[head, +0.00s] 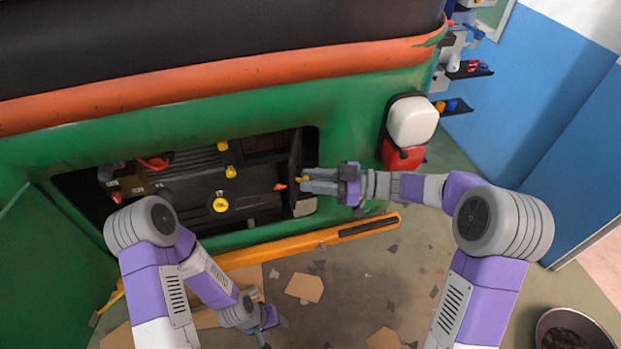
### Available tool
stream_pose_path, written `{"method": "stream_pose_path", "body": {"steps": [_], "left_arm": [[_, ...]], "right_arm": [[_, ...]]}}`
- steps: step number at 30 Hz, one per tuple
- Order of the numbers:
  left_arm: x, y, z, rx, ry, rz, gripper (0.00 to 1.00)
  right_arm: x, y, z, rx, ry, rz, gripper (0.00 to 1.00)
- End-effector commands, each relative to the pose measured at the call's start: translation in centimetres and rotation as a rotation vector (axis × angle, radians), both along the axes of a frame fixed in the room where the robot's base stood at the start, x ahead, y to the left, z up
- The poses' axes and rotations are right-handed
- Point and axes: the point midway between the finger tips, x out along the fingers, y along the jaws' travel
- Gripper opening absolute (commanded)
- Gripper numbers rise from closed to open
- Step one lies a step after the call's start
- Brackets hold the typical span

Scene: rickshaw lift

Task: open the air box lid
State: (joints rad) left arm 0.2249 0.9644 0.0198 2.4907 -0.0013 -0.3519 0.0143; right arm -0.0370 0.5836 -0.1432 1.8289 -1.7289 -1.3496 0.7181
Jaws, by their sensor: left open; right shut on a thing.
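My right gripper (312,182) reaches in from the right to the right end of the engine bay. It is shut on a small yellow handle (301,178), mostly hidden by the fingers. The handle sits at a dark upright panel (295,160), seen nearly edge-on, which appears to be the air box lid. To its left is the dark air box area (250,190), with an orange tip (280,187) showing. My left gripper (268,330) is open and empty, low over the floor and well away from the panel.
The green rickshaw body (350,95) surrounds the bay. Yellow knobs (220,204) show inside it. An orange bar (290,248) runs below the opening. A red and white lamp (411,122) is at the right. Cardboard scraps (305,287) lie on the floor; a bucket (574,330) stands lower right.

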Motion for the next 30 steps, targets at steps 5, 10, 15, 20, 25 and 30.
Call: {"method": "stream_pose_path", "body": {"steps": [5, 10, 15, 20, 25, 30], "left_arm": [[0.0, 0.0, 0.0, 0.000, 0.000, 0.000, 0.43], [0.0, 0.0, 0.0, 0.000, 0.000, 0.000, 0.43], [0.0, 0.0, 0.0, 0.000, 0.000, 0.000, 0.43], [0.0, 0.0, -0.1, 0.000, 0.000, 0.000, 0.43], [0.0, 0.0, -0.2, 0.000, 0.000, 0.000, 0.43], [0.0, 0.0, -0.4, 0.000, 0.000, 0.000, 0.43]], "right_arm": [[0.0, 0.0, 0.1, 0.002, -0.001, 0.000, 0.31], [0.0, 0.0, 0.0, 0.001, 0.000, -0.001, 0.51], [0.0, 0.0, 0.0, 0.001, 0.000, -0.001, 0.51], [0.0, -0.6, 0.0, 0.001, 0.000, -0.004, 0.51], [-0.3, -3.3, 0.0, 0.000, 0.000, -0.006, 0.51], [-0.6, -6.0, 0.0, 0.001, -0.001, -0.004, 0.51]]}}
